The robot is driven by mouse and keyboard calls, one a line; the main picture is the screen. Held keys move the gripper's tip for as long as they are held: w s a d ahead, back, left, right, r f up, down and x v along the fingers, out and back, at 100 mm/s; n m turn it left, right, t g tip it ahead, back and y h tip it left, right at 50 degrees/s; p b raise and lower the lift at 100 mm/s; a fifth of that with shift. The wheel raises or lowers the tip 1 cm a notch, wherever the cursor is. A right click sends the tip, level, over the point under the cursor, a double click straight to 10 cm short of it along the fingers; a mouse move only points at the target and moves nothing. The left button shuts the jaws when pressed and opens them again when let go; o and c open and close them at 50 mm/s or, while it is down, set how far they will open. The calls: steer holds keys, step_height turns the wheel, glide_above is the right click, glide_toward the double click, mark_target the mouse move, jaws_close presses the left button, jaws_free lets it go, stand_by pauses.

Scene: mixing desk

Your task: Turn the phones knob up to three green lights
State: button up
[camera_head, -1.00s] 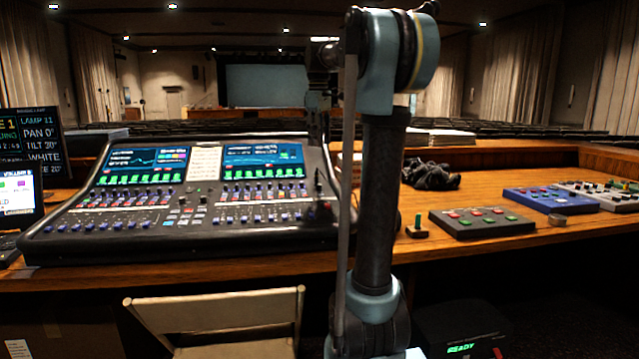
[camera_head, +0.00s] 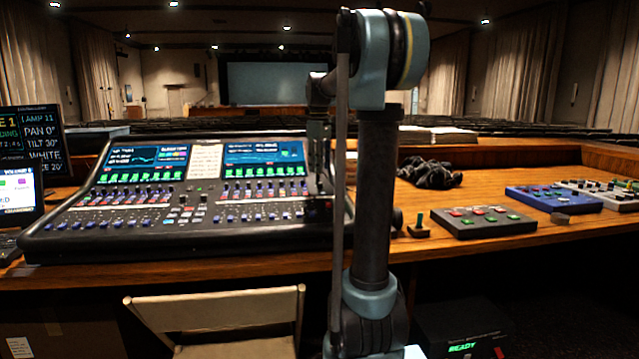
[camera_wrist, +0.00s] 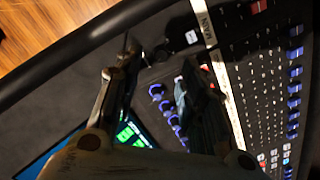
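The mixing desk (camera_head: 185,235) stands on the wooden table, with two lit screens and rows of faders. My gripper (camera_head: 318,205) is low over its right end, partly hidden by my arm. In the wrist view my gripper (camera_wrist: 155,68) shows two fingers spread apart, with nothing seen between them but the desk below. A dark knob (camera_wrist: 161,53) shows between and beyond the fingertips, near a small white label (camera_wrist: 191,37). Several blue-ringed knobs (camera_wrist: 158,92) lie in a row between the fingers. I cannot read which knob is phones, and no three green lights can be made out beside one.
A white strip marked MAIN (camera_wrist: 203,25) and rows of blue faders (camera_wrist: 294,72) lie to the right in the wrist view. A grey button box (camera_head: 482,222), a blue box (camera_head: 553,200) and a dark crumpled thing (camera_head: 430,174) sit on the table at the right. A chair (camera_head: 215,308) stands in front.

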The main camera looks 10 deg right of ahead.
mark_target(320, 186)
steer(key=shift+d+f, duration=0.1)
steer(key=shift+f, duration=3)
jaws_close()
